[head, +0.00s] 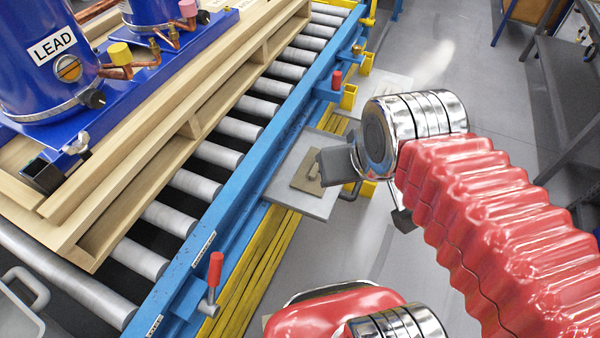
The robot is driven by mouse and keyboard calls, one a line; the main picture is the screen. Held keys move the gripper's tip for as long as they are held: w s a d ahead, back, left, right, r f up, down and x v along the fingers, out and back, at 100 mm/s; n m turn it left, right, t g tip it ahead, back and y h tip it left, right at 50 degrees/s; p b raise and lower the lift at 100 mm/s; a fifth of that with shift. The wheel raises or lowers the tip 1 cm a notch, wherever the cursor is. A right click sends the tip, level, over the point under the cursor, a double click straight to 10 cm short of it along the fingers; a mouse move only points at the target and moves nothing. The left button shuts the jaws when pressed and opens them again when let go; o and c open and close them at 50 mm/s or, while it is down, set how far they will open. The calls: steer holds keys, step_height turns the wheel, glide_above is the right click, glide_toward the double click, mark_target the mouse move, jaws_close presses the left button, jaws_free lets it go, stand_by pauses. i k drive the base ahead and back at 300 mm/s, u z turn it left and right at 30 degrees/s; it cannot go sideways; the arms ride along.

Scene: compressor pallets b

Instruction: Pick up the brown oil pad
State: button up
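The brown oil pad (303,177) is a flat tan-brown piece lying on a grey plate (322,204) beside the blue conveyor rail. Its right part is partly covered by the dark grey end of my arm. My gripper (338,175) shows as dark grey parts in front of the silver wrist, at the pad's right edge in the picture. I cannot tell whether it touches the pad or hangs above it. Its fingers are small and partly hidden, so their opening is unclear.
A roller conveyor (240,130) with a blue rail (230,200) carries a wooden pallet (160,140) and blue compressors, one labelled LEAD (45,60). Red-handled levers (215,270) stick up along the rail. Grey floor is open at upper right, near a dark metal bench (565,65).

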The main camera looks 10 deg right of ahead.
mark_target(306, 179)
steer(key=u, duration=3)
steer(key=k, duration=1.15)
steer(key=z, duration=0.4)
